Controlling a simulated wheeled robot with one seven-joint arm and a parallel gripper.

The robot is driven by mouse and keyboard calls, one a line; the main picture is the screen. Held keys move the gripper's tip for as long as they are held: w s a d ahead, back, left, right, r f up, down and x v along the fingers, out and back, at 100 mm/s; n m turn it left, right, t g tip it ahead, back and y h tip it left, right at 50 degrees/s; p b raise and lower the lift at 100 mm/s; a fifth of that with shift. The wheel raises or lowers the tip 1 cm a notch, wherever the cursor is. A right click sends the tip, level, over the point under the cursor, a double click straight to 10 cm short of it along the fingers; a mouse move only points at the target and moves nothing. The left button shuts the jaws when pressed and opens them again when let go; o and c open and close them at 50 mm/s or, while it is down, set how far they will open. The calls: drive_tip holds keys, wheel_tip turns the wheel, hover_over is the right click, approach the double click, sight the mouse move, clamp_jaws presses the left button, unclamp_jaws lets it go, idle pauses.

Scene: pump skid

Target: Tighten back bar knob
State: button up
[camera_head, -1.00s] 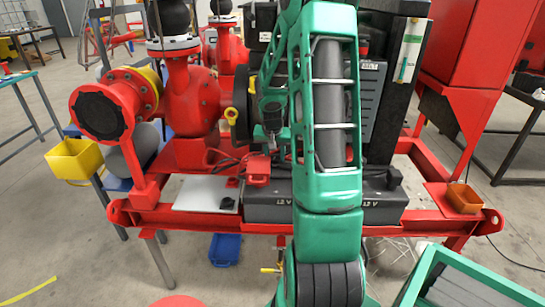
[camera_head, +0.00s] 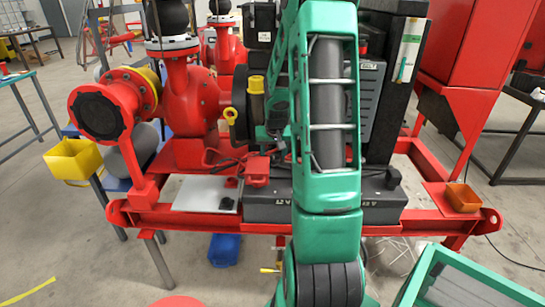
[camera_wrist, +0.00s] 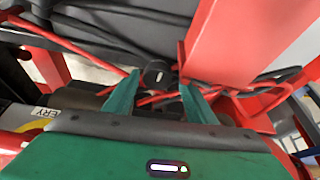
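In the wrist view, a dark round knob (camera_wrist: 156,73) with a small pale mark shows just beyond and between the fingertips. Red bars and cables surround it, and I cannot tell for sure that it is the back bar knob. My gripper (camera_wrist: 159,90) is open, with one green finger on each side of the knob's line. I see no clear contact with the knob. In the head view, my green arm covers the middle of the skid and hides the gripper's fingertips and this knob.
A grey battery box (camera_head: 268,208) with a red clamp (camera_head: 257,168) sits on the red frame (camera_head: 190,217). The red pump (camera_head: 190,105) and a yellow cylinder (camera_head: 256,100) stand left of my arm. A red cabinet (camera_head: 478,50) is at right. Cables crowd the wrist view.

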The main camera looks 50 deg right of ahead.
drive_tip(key=shift+s, duration=0.15)
drive_tip(key=shift+r, duration=0.25)
drive_tip(key=v, duration=1)
drive_tip(key=shift+a+r, duration=0.1)
drive_tip(key=shift+a, duration=0.05)
